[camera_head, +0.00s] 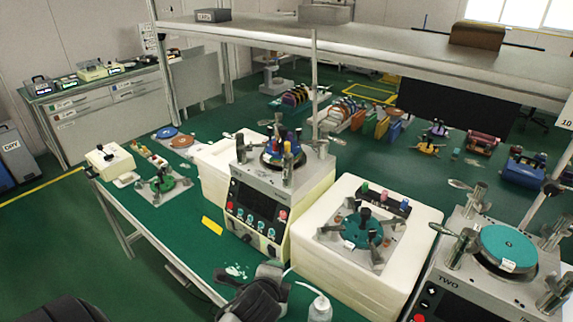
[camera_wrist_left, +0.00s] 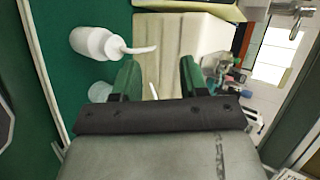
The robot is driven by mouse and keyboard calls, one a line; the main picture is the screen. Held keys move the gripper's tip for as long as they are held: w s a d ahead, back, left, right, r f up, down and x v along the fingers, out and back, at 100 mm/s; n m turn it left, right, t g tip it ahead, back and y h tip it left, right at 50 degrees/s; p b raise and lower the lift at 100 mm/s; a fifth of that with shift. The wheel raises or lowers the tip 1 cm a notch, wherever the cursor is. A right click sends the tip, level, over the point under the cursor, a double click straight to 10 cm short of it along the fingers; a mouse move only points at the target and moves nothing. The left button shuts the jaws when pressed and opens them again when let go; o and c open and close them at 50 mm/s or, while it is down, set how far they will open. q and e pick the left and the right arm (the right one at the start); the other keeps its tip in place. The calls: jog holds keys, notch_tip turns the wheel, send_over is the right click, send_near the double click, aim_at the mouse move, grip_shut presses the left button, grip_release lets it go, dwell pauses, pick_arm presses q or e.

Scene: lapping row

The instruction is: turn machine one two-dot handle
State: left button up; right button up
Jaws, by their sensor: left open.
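A machine (camera_head: 258,208) with a dark control panel and cream sides stands in the middle of the green bench in the head view. Its top carries a dark ring plate (camera_head: 283,159) with coloured pieces and several metal handles around it. Dot marks on the handles are too small to tell, so I cannot pick out the two-dot one. My left gripper (camera_head: 262,284) is low in front of this machine, apart from its handles. In the left wrist view the left gripper (camera_wrist_left: 158,82) is open, with nothing between its fingers. My right gripper is not in view.
A white squeeze bottle (camera_head: 319,309) stands close to my left gripper; it also shows in the left wrist view (camera_wrist_left: 95,42). A cream block (camera_head: 345,268) with a fixture plate is to the right, then a machine marked TWO (camera_head: 470,258). A shelf (camera_head: 350,55) spans above.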

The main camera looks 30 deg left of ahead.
pick_arm(q)
jog(key=w+a+r+m+t+y, duration=0.2)
jog(key=w+a+r+m+t, duration=0.1)
jog(key=w+r+m, duration=0.25)
jog(key=m+t+y+p, duration=0.1)
jog(key=m+t, duration=0.2)
jog(key=m, duration=0.6)
send_near(286, 171)
jog(key=shift+n, duration=0.25)
jog(key=x, duration=0.3)
jog(key=p+x, duration=0.1)
jog(key=x, duration=0.7)
jog(key=shift+f+p, duration=0.35)
jog(key=shift+f, duration=0.05)
jog(key=shift+s, duration=0.1)
grip_shut()
